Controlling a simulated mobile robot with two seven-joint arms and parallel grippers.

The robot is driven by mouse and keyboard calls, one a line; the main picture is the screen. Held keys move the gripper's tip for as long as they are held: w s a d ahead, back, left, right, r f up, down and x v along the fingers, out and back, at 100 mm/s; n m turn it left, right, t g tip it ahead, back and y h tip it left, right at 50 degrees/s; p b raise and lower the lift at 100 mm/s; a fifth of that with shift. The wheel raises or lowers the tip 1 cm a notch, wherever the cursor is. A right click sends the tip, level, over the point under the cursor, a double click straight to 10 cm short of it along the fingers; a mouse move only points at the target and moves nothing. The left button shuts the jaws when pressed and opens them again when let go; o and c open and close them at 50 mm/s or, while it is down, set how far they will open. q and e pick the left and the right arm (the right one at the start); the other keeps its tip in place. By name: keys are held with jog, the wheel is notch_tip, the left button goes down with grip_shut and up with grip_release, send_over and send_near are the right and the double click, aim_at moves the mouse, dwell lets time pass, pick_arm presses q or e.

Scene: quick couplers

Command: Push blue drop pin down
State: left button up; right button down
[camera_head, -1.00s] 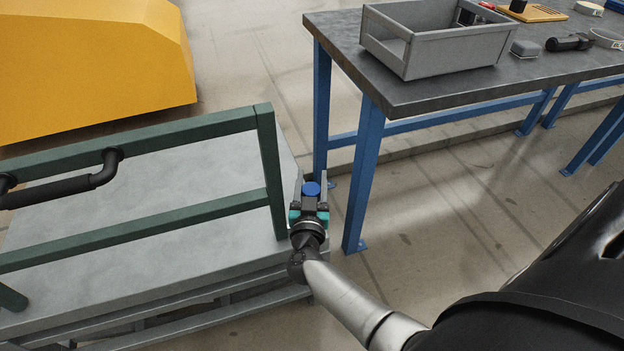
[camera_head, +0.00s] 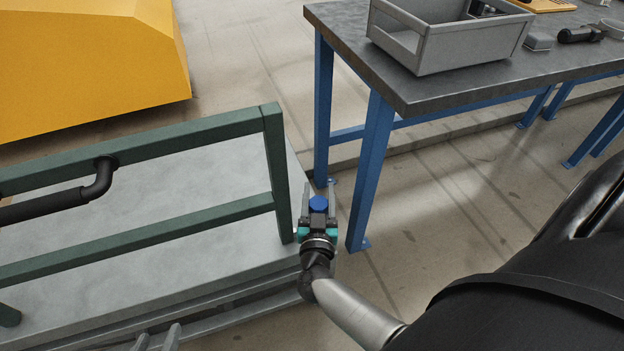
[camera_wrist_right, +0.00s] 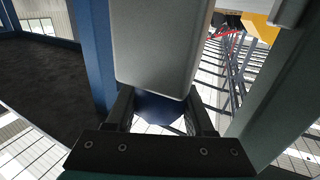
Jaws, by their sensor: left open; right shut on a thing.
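The blue drop pin (camera_head: 318,203) shows as a round blue top at the right end of the green-framed grey cart (camera_head: 150,225). My right gripper (camera_head: 318,208), with teal sides, has its fingers on both sides of the pin and is shut on it. In the right wrist view the blue pin (camera_wrist_right: 158,106) sits between the fingers, partly hidden behind a light grey block (camera_wrist_right: 160,45). The pin's lower part and how deep it sits are hidden. Two grey fingertips of my left gripper (camera_head: 156,340) show at the bottom edge, apart and empty.
The green rail post (camera_head: 277,170) stands just left of my right gripper. A blue-legged workbench (camera_head: 450,92) with a grey bin (camera_head: 445,55) is behind to the right. A yellow block (camera_head: 85,60) fills the top left.

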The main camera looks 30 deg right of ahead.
pick_arm(q)
jog(key=shift+d, duration=0.1)
pick_arm(e)
jog(key=shift+s+a+f, duration=0.1)
jog(key=shift+f, duration=0.3)
jog(key=c, duration=0.6)
grip_release()
jog(key=o, duration=0.3)
jog(key=shift+r, duration=0.1)
